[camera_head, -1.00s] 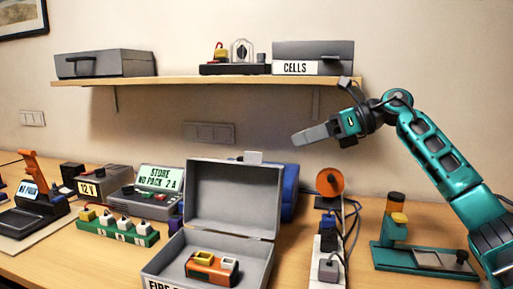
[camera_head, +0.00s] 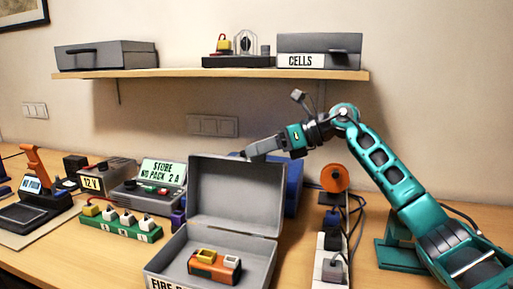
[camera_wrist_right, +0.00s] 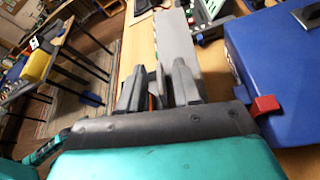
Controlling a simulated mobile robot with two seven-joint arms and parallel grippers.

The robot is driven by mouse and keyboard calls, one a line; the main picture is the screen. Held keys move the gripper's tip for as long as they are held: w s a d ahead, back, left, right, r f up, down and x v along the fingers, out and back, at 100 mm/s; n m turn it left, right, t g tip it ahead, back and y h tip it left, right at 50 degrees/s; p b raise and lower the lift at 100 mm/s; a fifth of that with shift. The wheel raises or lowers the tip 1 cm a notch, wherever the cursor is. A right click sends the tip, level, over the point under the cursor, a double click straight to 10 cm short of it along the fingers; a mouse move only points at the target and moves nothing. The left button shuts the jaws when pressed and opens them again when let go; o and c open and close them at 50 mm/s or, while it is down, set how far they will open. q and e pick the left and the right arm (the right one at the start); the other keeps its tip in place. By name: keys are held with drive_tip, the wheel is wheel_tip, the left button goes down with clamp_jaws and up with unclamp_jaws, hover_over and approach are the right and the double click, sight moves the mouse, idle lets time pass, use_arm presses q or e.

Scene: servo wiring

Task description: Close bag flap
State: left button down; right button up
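No soft bag shows. A grey box (camera_head: 235,200) with a "FIRE" label stands at the front centre, its lid (camera_head: 235,192) raised behind it. An orange block with a yellow part (camera_head: 214,265) lies inside. My right gripper (camera_head: 262,147) is above and behind the lid's top right edge; I cannot tell whether it touches the lid. In the right wrist view my right gripper (camera_wrist_right: 160,80) has its two fingers apart with a narrow gap and nothing clearly held. A grey panel, likely the lid, shows just beyond the fingertips. My left gripper is out of view.
A blue case (camera_wrist_right: 285,65) stands close beside the right gripper, behind the lid. A power strip (camera_head: 330,258) with cables and an orange disc (camera_head: 334,178) are to the right. A shelf (camera_head: 200,73) with grey cases hangs above. Several devices, including a "12 V" unit (camera_head: 100,178), crowd the left.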

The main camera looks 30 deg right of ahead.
drive_tip(key=shift+w+a+f, duration=0.2)
drive_tip(key=shift+w+a, duration=0.15)
drive_tip(key=shift+a, duration=0.05)
clamp_jaws()
idle(1.3)
